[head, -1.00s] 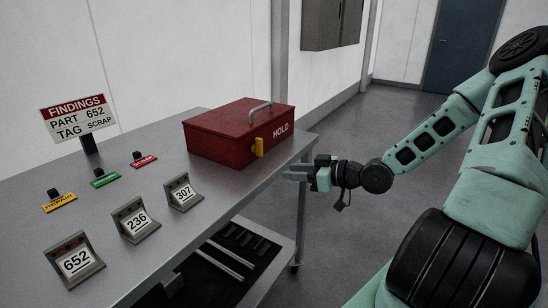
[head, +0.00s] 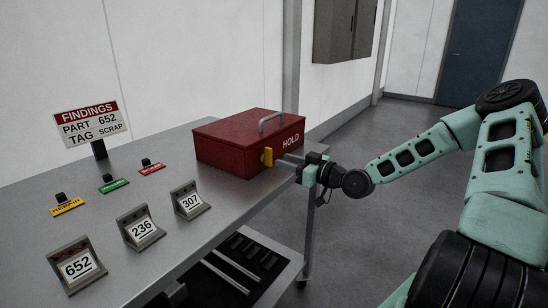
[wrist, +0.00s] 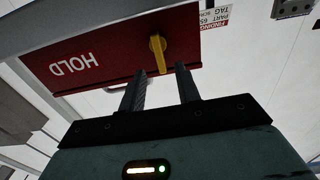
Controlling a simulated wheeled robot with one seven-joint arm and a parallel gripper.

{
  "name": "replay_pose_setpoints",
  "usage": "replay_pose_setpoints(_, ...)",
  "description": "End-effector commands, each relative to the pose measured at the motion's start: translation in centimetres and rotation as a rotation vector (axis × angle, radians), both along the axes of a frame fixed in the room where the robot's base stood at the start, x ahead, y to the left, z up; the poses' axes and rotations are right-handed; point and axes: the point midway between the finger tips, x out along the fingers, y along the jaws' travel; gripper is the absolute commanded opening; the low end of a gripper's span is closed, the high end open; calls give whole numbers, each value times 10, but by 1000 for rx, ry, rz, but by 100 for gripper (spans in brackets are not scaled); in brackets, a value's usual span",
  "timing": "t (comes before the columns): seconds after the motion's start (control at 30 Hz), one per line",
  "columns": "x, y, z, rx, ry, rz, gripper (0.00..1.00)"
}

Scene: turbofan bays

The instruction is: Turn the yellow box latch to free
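The yellow latch (head: 267,157) is on the front face of the red HOLD box (head: 225,155), which stands on the grey table. In the head view the latch hangs upright. My gripper (head: 281,161) is at the front of the box, with its fingertips close to the latch. In the wrist view the latch (wrist: 158,54) lies just beyond and between the two open fingers (wrist: 160,77). I see nothing held between the fingers. Whether a finger touches the latch cannot be told.
A FINDINGS sign (head: 90,127) reads part 652, tag SCRAP. The floor to the right is clear.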

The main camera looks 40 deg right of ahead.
Motion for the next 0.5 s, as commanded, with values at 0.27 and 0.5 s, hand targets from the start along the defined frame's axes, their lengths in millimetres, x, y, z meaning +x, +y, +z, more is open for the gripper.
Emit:
replay_pose_setpoints(0.27,40,15,0,0,-1,1,33)
replay_pose_setpoints(0.5,50,18,0,1,0,-1,33)
